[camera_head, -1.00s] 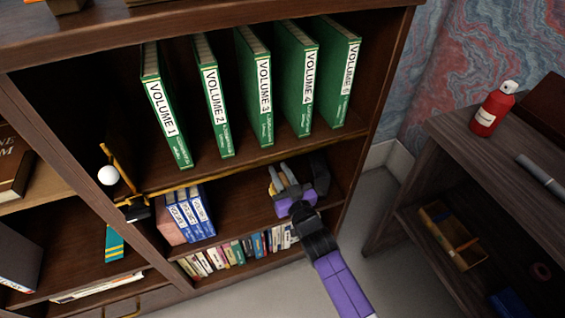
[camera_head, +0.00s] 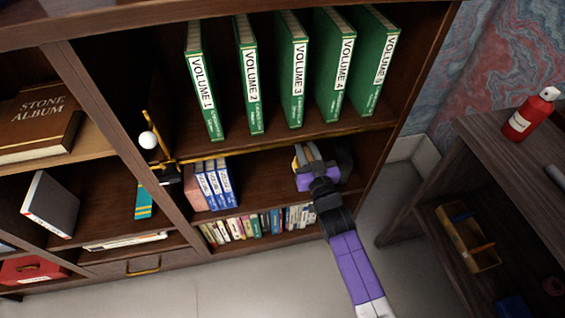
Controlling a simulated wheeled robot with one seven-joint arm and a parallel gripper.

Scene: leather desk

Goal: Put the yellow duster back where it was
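My gripper (camera_head: 307,154) reaches into the middle shelf bay below the green volumes, with its purple palm toward me and its grey fingers pointing into the shelf. A small yellow patch (camera_head: 295,163) shows at the left side of the fingers. It may be part of the yellow duster, but it is too small and covered to tell. I cannot tell whether the fingers are closed on it. No other yellow duster is clearly visible.
Green volumes (camera_head: 292,75) stand above my gripper. Blue binders (camera_head: 213,187) stand to its left, and small books (camera_head: 255,224) line the shelf below. A dark object (camera_head: 345,160) is just right of the fingers. A side desk (camera_head: 500,165) holds a red bottle (camera_head: 530,114).

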